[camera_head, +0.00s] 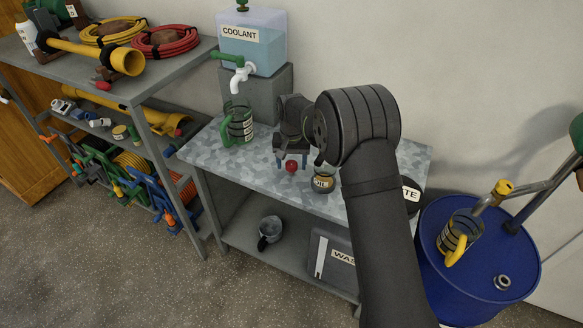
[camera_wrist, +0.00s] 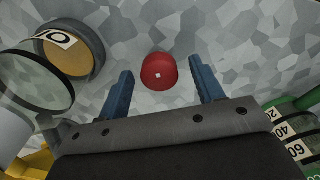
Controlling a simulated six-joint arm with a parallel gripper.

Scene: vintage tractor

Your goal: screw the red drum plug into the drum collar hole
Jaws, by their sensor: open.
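The red drum plug (camera_head: 291,166) stands on the mottled grey bench top (camera_head: 262,165). In the wrist view the plug (camera_wrist: 158,72) is a round red cap with a small pale square on it, lying between and just beyond my two blue fingertips. My gripper (camera_wrist: 160,88) is open and empty, with a gap on both sides of the plug. In the head view my gripper (camera_head: 291,158) is above and around the plug. The blue drum (camera_head: 470,225) is at the right, with a small metal collar (camera_head: 502,282) around a dark hole in its top.
A jar (camera_head: 323,180) with a tan lid stands close to the right of the plug. A green-handled measuring jug (camera_head: 238,125) stands left, under the coolant tank (camera_head: 255,40). A yellow-handled jug (camera_head: 460,235) and pump pipe (camera_head: 530,190) stand over the drum near the collar.

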